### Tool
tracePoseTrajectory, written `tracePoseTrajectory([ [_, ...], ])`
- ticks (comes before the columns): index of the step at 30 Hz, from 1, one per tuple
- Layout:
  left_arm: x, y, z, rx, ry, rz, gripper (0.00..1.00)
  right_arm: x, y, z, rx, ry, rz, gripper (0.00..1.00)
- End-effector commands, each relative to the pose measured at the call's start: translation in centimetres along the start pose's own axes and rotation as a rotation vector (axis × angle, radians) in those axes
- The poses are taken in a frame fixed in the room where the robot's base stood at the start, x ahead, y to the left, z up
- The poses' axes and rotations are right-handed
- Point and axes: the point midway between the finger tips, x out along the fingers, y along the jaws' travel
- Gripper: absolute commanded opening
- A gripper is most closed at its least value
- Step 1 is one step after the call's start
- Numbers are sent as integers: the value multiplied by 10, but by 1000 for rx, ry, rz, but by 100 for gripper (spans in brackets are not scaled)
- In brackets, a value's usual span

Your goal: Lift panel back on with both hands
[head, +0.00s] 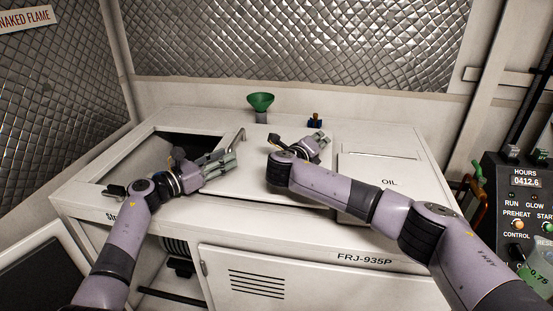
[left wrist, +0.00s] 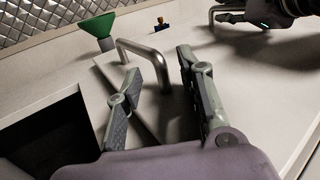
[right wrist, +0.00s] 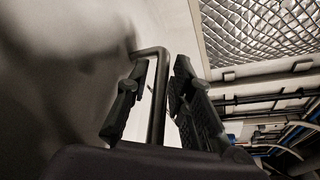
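The pale panel (head: 255,182) lies on top of the white machine, beside a dark opening (head: 190,142) on its left. It has a metal bar handle at each end. My left gripper (head: 231,158) is open, its fingers apart and pointing at the left handle (left wrist: 150,62), which stands just beyond the fingertips. My right gripper (head: 324,142) is at the panel's other handle (right wrist: 155,95). In the right wrist view that handle's bar shows between the two spread fingers, with gaps on both sides. My right arm hides part of the panel's right side.
A green funnel (head: 261,102) stands behind the panel, with a small brass and blue fitting (head: 315,121) to its right. An OIL-marked cover (head: 380,165) lies right of the panel. A control box (head: 520,210) stands at far right. A quilted wall (head: 290,45) is close behind.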

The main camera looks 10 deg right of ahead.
Motion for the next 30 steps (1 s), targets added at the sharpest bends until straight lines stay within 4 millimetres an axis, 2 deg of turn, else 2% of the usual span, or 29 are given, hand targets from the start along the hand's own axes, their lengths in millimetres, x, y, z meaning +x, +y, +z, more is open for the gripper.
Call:
tracePoseTrajectory([
  [4, 6, -1, 0, 0, 0, -1, 35, 6, 0, 0, 0, 0, 0, 21],
  [13, 7, 0, 0, 0, 1, -1, 35, 7, 0, 0, 0, 0, 1, 21],
  [23, 7, 0, 0, 0, 1, -1, 14, 7, 0, 0, 0, 0, 0, 0],
  [30, 7, -1, 0, 0, 1, -1, 0, 7, 0, 0, 0, 0, 1, 0],
])
